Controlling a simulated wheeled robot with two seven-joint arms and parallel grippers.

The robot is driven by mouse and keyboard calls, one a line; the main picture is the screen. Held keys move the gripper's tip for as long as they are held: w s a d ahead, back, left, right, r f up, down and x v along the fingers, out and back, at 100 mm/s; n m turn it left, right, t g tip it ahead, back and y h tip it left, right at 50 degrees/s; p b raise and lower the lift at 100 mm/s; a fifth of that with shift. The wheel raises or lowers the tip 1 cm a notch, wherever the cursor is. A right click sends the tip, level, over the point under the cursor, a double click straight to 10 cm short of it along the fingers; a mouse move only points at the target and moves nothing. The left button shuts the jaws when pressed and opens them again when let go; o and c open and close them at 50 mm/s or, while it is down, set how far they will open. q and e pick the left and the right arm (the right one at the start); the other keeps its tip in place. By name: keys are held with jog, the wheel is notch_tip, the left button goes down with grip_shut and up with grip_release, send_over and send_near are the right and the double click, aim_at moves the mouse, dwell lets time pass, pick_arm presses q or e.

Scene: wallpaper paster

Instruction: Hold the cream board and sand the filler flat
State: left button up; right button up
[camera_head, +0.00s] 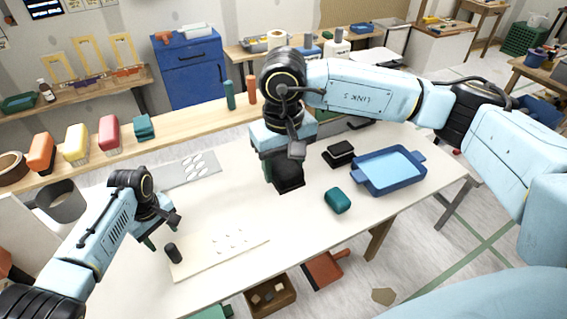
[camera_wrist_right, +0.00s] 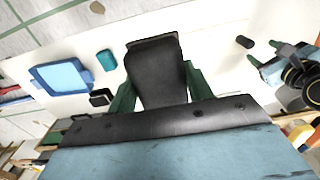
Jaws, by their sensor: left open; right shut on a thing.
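The cream board (camera_head: 222,256) lies on the white table with several small white filler spots on it. A dark upright knob (camera_head: 173,253) stands at its left end and also shows in the right wrist view (camera_wrist_right: 244,42). My left gripper (camera_head: 150,240) is open and empty, just left of the knob and apart from it. My right gripper (camera_head: 288,170) is shut on a black block (camera_head: 288,188), held between green fingers in the right wrist view (camera_wrist_right: 158,75). The block is beyond and right of the board, not on it.
A blue tray (camera_head: 361,179), a black stacked block (camera_head: 340,153) and a teal block (camera_head: 338,201) are on the right of the table. A grey panel with white ovals (camera_head: 175,176) lies behind the board. Coloured brushes (camera_head: 76,144) line the back shelf. Table between board and teal block is clear.

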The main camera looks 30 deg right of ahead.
aim_at(169, 246)
pick_arm(q)
notch_tip(169, 246, down, 11)
jog(key=b, duration=1)
jog(key=shift+b, duration=0.4)
jog(key=shift+r, duration=0.1)
grip_shut()
grip_release()
jog(key=shift+r+p, duration=0.9)
jog(key=shift+p, duration=0.25)
